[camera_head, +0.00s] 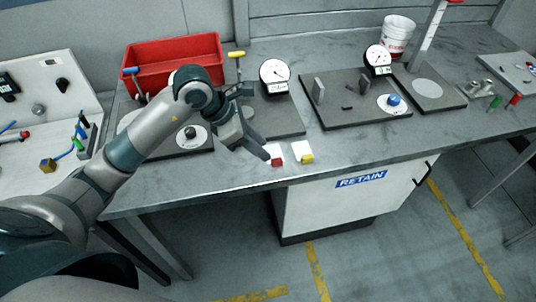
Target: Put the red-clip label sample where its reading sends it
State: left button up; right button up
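The red-clip label sample (276,151) is a small white card with a red clip at its front end, lying near the front edge of the grey bench. My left gripper (264,150) reaches in from the left, its fingertip area just left of the red clip. Whether its fingers are apart or touch the sample cannot be told. A dial gauge (274,70) stands on a dark board behind, and a second dial (377,57) stands on the board to the right. Their readings are too small to make out. A white cabinet (345,205) marked RETAIN is under the bench. My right gripper is not in view.
A yellow-clip sample (302,149) lies right beside the red-clip one. A red bin (172,68) is at the back left, and a white bucket (398,33) at the back right. A board (335,112) with upright blocks and a blue knob stands right of the samples.

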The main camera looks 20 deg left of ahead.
pick_arm(q)
jog(key=shift+b+v, duration=0.45)
jog(key=shift+v, duration=2.2)
jog(key=shift+d, duration=0.1)
